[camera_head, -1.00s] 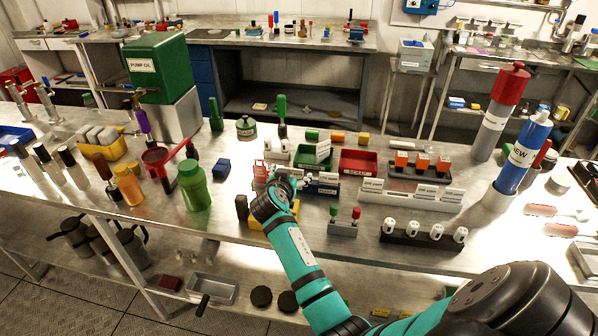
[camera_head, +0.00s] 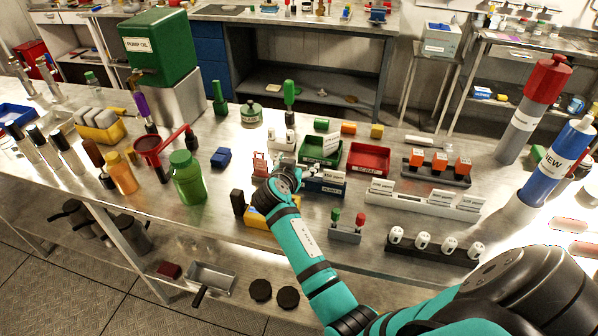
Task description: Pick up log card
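I cannot read which card is the log card. White cards (camera_head: 428,192) stand upright in a long pale holder (camera_head: 410,203) on the bench, right of my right gripper. Another white card (camera_head: 331,146) shows at the green tray (camera_head: 309,151). My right gripper (camera_head: 285,172) is over the bench beside the dark blue bin (camera_head: 325,188), left of the card holder. Its fingers are small and mostly hidden by its own wrist, so I cannot tell its opening or whether it holds anything. My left gripper is not in view.
A red scrap tray (camera_head: 369,157) and an orange-block rack (camera_head: 437,168) stand behind the card holder. A dark rack with white pieces (camera_head: 433,246) and a small two-peg stand (camera_head: 345,234) are in front. Tall red-grey (camera_head: 533,108) and blue (camera_head: 553,165) cylinders stand at right.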

